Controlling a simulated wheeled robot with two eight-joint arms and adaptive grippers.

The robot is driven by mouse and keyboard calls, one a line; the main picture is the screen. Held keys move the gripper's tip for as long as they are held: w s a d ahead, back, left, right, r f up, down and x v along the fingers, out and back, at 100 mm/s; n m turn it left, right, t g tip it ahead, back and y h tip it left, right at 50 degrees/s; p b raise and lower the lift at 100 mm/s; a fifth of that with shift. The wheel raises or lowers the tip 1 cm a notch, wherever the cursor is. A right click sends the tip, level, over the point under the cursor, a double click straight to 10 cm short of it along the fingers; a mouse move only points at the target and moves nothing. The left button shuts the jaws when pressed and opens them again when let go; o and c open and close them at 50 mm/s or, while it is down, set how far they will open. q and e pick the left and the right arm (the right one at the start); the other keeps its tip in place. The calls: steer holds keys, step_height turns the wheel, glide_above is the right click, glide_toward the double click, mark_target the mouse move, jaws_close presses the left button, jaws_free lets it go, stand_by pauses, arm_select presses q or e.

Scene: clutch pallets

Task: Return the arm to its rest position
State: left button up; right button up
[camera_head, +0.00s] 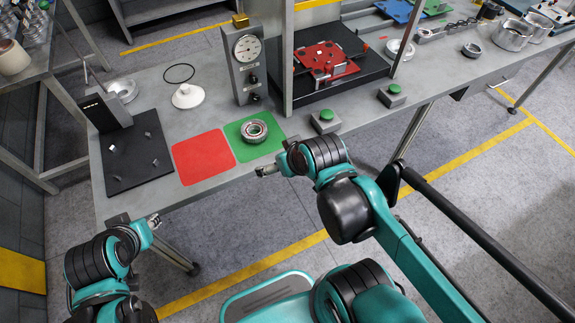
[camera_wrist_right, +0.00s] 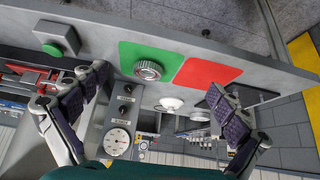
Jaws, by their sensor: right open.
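My right gripper (camera_head: 268,170) hangs at the front edge of the workbench, just in front of the green mat (camera_head: 235,136). In the right wrist view its two fingers are wide apart with nothing between them (camera_wrist_right: 156,82). A round metal clutch part (camera_head: 254,130) lies on the green mat, apart from the gripper; it also shows in the right wrist view (camera_wrist_right: 148,69). My left gripper (camera_head: 153,221) is low in front of the bench at the left, and its finger opening is too small to tell.
A red mat (camera_head: 203,157) and a black board (camera_head: 137,165) lie to the left. A dial gauge stand (camera_head: 248,55), a white funnel-like part (camera_head: 187,96) and a black fixture with a red plate (camera_head: 327,62) stand behind. Green buttons (camera_head: 325,118) sit near the edge. Floor in front is clear.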

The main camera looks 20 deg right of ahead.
steer(key=shift+s+f+m, duration=0.1)
steer(key=shift+s+m, duration=0.2)
steer(key=shift+s, duration=0.9)
stand_by(0.5)
